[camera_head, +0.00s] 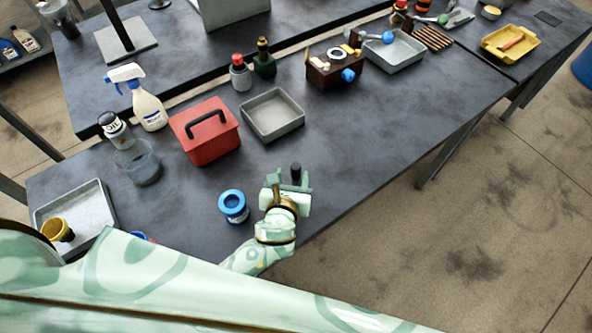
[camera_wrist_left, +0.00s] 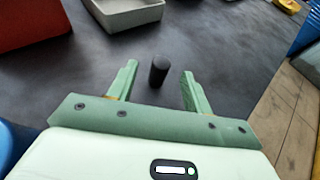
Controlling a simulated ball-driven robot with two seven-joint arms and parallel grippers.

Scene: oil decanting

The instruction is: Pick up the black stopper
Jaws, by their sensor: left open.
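The black stopper (camera_head: 296,170) is a small dark cylinder standing on the dark table near its front edge. It also shows in the left wrist view (camera_wrist_left: 158,71), upright, between and slightly beyond the fingertips. My left gripper (camera_head: 291,180) is open, with its green fingers apart on either side of the stopper's line. In the left wrist view the left gripper (camera_wrist_left: 158,77) has empty space between each finger and the stopper, with no contact visible. My right gripper is not in view.
A red toolbox (camera_head: 206,131) and a grey tray (camera_head: 272,114) stand farther back. The table's front edge runs close on the right.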

